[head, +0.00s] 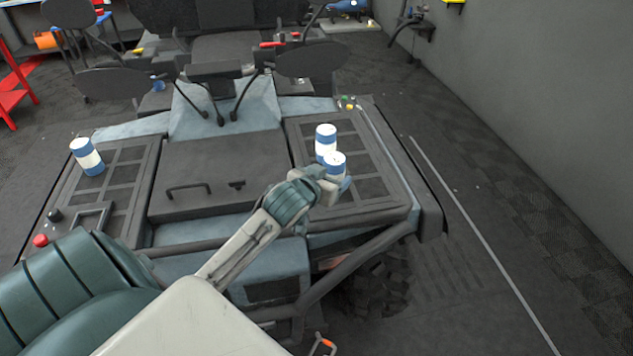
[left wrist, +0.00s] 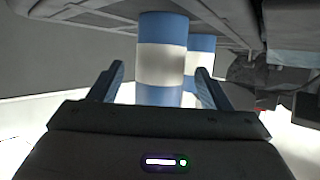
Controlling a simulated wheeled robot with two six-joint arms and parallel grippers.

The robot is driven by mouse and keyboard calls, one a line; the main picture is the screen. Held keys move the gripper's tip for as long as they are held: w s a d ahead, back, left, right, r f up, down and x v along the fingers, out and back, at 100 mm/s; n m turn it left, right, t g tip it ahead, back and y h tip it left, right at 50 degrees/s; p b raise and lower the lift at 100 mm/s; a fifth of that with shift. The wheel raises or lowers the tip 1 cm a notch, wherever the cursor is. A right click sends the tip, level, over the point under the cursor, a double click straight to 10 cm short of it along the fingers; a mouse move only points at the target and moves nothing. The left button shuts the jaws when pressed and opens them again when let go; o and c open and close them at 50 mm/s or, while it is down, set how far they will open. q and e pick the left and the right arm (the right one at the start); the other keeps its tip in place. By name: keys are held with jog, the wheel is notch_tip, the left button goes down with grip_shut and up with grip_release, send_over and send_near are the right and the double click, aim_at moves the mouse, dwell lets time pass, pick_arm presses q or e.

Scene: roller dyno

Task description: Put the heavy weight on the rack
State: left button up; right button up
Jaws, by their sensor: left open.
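Three blue-and-white banded cylinders stand on the vehicle in the head view. One cylinder (head: 87,157) is on the left panel, one (head: 326,141) is on the right grid panel, and a nearer one (head: 335,163) is just in front of that. I cannot tell by sight which is the heavy weight. My left gripper (head: 338,187) is at the nearer right cylinder and partly hides its lower part. In the left wrist view the fingers (left wrist: 160,76) are open, with the near cylinder (left wrist: 161,55) between or just beyond them, and the other cylinder (left wrist: 200,55) behind it. My right gripper is not in view.
The dark grid panel (head: 385,187) on the right has clear space around the cylinders. A lid with a handle (head: 188,189) fills the middle. A red button (head: 40,240) is at the left. A grey wall (head: 540,90) stands at the right beyond open floor.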

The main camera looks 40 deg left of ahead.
pick_arm(q)
jog(key=b+v, duration=0.1)
jog(key=v, duration=0.8)
jog(key=shift+f, duration=0.1)
